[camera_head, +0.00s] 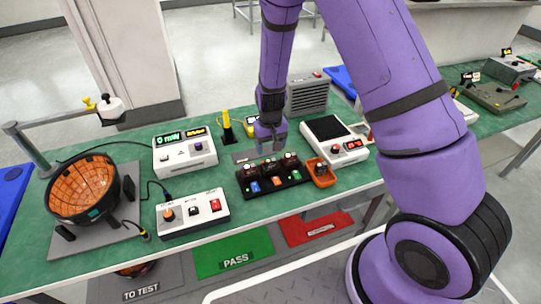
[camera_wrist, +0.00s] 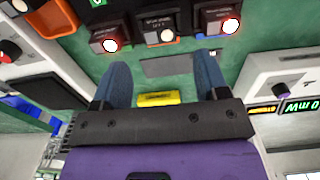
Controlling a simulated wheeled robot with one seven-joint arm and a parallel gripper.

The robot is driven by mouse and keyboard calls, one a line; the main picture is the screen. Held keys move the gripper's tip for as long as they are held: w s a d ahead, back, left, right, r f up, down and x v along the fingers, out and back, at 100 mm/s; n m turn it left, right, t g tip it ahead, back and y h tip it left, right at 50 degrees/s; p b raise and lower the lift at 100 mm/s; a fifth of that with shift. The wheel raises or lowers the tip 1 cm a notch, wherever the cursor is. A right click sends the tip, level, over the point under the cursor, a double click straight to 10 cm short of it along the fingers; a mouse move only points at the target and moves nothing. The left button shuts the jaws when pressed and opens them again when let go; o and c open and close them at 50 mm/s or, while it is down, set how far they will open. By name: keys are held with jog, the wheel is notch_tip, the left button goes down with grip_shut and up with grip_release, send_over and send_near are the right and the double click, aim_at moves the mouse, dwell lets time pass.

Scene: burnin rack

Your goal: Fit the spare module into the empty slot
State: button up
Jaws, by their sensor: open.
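The black rack (camera_head: 271,189) stands near the front edge of the green bench with dark modules in a row and blue, orange and green marks along its front. Three dark modules (camera_wrist: 160,26) with lit ends show along the top of the wrist view. I cannot make out an empty slot. A dark module (camera_head: 321,168), likely the spare, sits in the small orange tray (camera_head: 325,181) right of the rack. My gripper (camera_head: 268,150) is above and just behind the rack. In the wrist view its fingers (camera_wrist: 163,68) are wide apart with nothing between them.
A white box with a dark screen (camera_head: 328,131) stands behind the orange tray. White instruments (camera_head: 185,150) and a switch box (camera_head: 192,213) stand left of the rack. A grey speaker-like box (camera_head: 307,95) is behind. A green PASS mat (camera_head: 233,253) and a red mat (camera_head: 315,227) lie below.

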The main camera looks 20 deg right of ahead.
jog(key=shift+r, duration=2.55)
notch_tip(320, 180, up, 13)
jog(key=t, duration=0.1)
send_over(271, 160)
jog(key=s+d, duration=0.1)
jog(key=s, duration=0.2)
jog(key=s+d+r+t+y, duration=0.1)
jog(key=s+d+r, duration=0.1)
jog(key=s+r, duration=0.65)
jog(key=s+d+r+t, duration=0.1)
jog(key=s+d+r, duration=0.1)
jog(key=s+r, duration=0.4)
jog(key=s+d+r+t+h, duration=0.1)
jog(key=s+r+t, duration=0.1)
jog(key=s+r, duration=0.5)
jog(key=s, duration=0.5)
jog(key=shift+d, duration=0.35)
